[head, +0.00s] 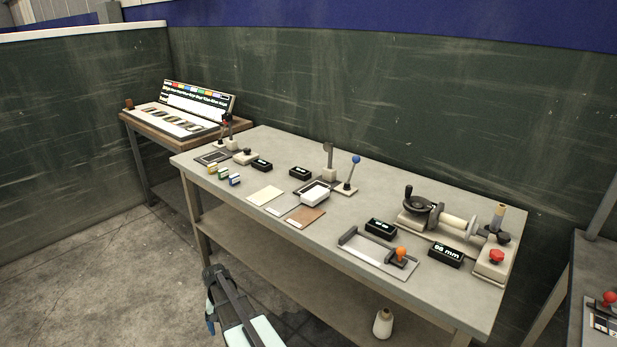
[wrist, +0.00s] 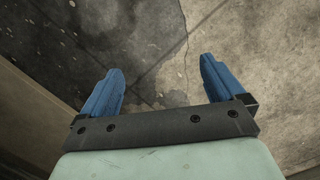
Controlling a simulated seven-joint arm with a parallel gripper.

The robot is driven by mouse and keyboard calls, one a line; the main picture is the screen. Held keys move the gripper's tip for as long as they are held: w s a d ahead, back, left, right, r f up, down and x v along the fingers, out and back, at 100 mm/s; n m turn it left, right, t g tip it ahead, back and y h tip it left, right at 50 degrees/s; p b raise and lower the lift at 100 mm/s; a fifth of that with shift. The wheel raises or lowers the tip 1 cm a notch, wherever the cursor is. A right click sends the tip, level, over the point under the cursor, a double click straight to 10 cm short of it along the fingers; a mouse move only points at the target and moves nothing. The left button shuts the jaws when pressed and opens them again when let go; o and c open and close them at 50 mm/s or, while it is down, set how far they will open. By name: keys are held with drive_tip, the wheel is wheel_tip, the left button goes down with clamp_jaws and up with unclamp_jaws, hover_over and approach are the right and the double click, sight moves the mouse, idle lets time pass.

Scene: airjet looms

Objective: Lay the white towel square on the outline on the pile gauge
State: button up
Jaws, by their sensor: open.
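A pale cream-white flat square (head: 265,193) lies on the workbench at the front edge, left of a grey square (head: 283,204) and a brown one (head: 305,216). A thicker white block (head: 315,197) sits behind the brown square, partly over a dark outlined plate (head: 303,184). I cannot tell for sure which white piece is the towel square. Another dark-outlined plate (head: 213,157) lies at the bench's left end. I cannot tell which plate is the pile gauge. My gripper (wrist: 163,82) is open and empty over the floor, apart from the bench.
A side table with a sample board (head: 200,98) stands left. A cone (head: 383,323) is below.

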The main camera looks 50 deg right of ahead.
drive_tip(key=w+d+r+m+t, duration=0.1)
drive_tip(key=w+d+r, duration=0.3)
drive_tip(key=d+r, duration=0.35)
drive_tip(key=w+d+r+m+t, duration=0.1)
drive_tip(key=w+d+r+m, duration=0.1)
drive_tip(key=w+d+r, duration=0.5)
wheel_tip(320, 180, up, 30)
drive_tip(key=m+h, duration=0.4)
drive_tip(key=m, duration=0.4)
hover_over(315, 193)
drive_tip(key=a, duration=0.4)
drive_tip(key=shift+d+f, duration=0.2)
drive_tip(key=shift+f, duration=0.15)
drive_tip(key=x, duration=1.3)
drive_tip(key=shift+f, duration=0.3)
drive_tip(key=shift+c, duration=0.2)
drive_tip(key=c, duration=1.1)
